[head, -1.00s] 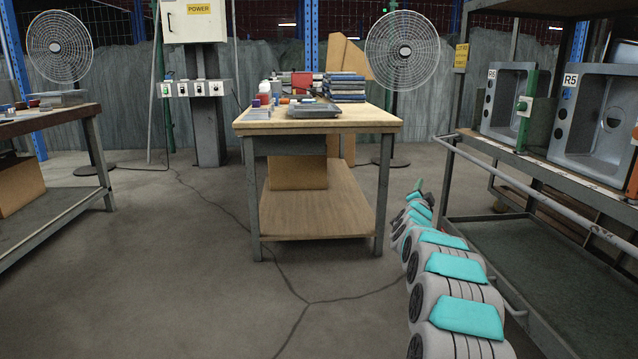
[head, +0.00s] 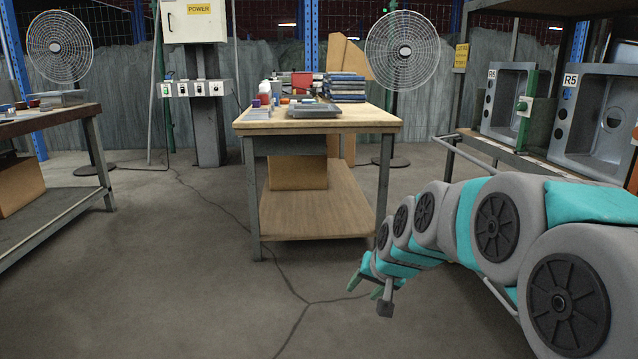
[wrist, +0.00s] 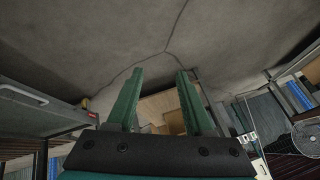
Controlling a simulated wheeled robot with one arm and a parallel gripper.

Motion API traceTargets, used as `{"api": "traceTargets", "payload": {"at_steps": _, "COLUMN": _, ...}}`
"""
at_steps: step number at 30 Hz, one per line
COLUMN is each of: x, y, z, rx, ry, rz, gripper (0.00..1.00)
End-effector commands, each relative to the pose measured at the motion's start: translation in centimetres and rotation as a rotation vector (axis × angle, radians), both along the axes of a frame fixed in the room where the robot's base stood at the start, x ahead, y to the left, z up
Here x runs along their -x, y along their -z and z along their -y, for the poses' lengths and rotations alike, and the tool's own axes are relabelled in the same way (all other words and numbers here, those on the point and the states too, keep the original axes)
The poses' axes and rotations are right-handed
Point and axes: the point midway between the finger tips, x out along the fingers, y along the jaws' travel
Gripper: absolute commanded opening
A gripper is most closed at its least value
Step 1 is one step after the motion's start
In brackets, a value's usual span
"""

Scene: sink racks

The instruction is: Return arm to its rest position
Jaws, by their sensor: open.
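My arm reaches in from the right edge of the head view and covers part of the rack.
The wooden table (head: 310,215) stands ahead, with books and tools on top. The rack on the right holds steel sinks (head: 596,120). A workbench (head: 60,120) is at the left. Two fans stand behind. The concrete floor (head: 150,280) is clear at front left.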

Motion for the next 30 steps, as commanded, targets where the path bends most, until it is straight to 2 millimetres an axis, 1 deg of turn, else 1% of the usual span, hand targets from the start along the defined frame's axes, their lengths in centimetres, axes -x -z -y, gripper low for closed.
{"api": "traceTargets", "payload": {"at_steps": 1, "x": 3.2, "y": 0.5, "z": 0.1, "rx": 0.025, "ry": -0.030, "rz": -0.050, "gripper": 0.52}}
{"api": "traceTargets", "payload": {"at_steps": 2, "x": 5.0, "y": 0.8, "z": 0.2, "rx": 0.041, "ry": -0.048, "rz": -0.082, "gripper": 0.52}}
{"api": "traceTargets", "payload": {"at_steps": 3, "x": 7.6, "y": 1.3, "z": 0.3, "rx": 0.063, "ry": -0.073, "rz": -0.125, "gripper": 0.52}}
{"api": "traceTargets", "payload": {"at_steps": 5, "x": 11.5, "y": 2.2, "z": 0.7, "rx": 0.092, "ry": -0.105, "rz": -0.197, "gripper": 0.52}}
{"api": "traceTargets", "payload": {"at_steps": 6, "x": 13.9, "y": 2.6, "z": 1.0, "rx": 0.113, "ry": -0.125, "rz": -0.238, "gripper": 0.52}}
{"api": "traceTargets", "payload": {"at_steps": 8, "x": 17.7, "y": 3.4, "z": 1.5, "rx": 0.140, "ry": -0.153, "rz": -0.308, "gripper": 0.52}}
{"api": "traceTargets", "payload": {"at_steps": 9, "x": 20.0, "y": 3.8, "z": 1.9, "rx": 0.155, "ry": -0.169, "rz": -0.349, "gripper": 0.52}}
{"api": "traceTargets", "payload": {"at_steps": 11, "x": 23.0, "y": 4.3, "z": 2.5, "rx": 0.177, "ry": -0.190, "rz": -0.403, "gripper": 0.52}}
{"api": "traceTargets", "payload": {"at_steps": 12, "x": 24.9, "y": 4.6, "z": 2.8, "rx": 0.189, "ry": -0.200, "rz": -0.438, "gripper": 0.52}}
{"api": "traceTargets", "payload": {"at_steps": 15, "x": 28.8, "y": 5.2, "z": 3.6, "rx": 0.213, "ry": -0.221, "rz": -0.513, "gripper": 0.52}}
{"api": "traceTargets", "payload": {"at_steps": 20, "x": 34.2, "y": 5.9, "z": 4.7, "rx": 0.243, "ry": -0.245, "rz": -0.613, "gripper": 0.52}}
{"api": "traceTargets", "payload": {"at_steps": 21, "x": 35.6, "y": 6.1, "z": 5.0, "rx": 0.248, "ry": -0.251, "rz": -0.641, "gripper": 0.52}}
{"api": "traceTargets", "payload": {"at_steps": 23, "x": 37.4, "y": 6.3, "z": 5.4, "rx": 0.258, "ry": -0.258, "rz": -0.673, "gripper": 0.52}}
{"api": "traceTargets", "payload": {"at_steps": 24, "x": 38.1, "y": 5.7, "z": 5.5, "rx": 0.262, "ry": -0.262, "rz": -0.687, "gripper": 0.52}}
{"api": "traceTargets", "payload": {"at_steps": 25, "x": 37.8, "y": 4.6, "z": 5.5, "rx": 0.261, "ry": -0.262, "rz": -0.683, "gripper": 0.52}}
{"api": "traceTargets", "payload": {"at_steps": 30, "x": 37.7, "y": 1.4, "z": 5.4, "rx": 0.260, "ry": -0.261, "rz": -0.682, "gripper": 0.52}}
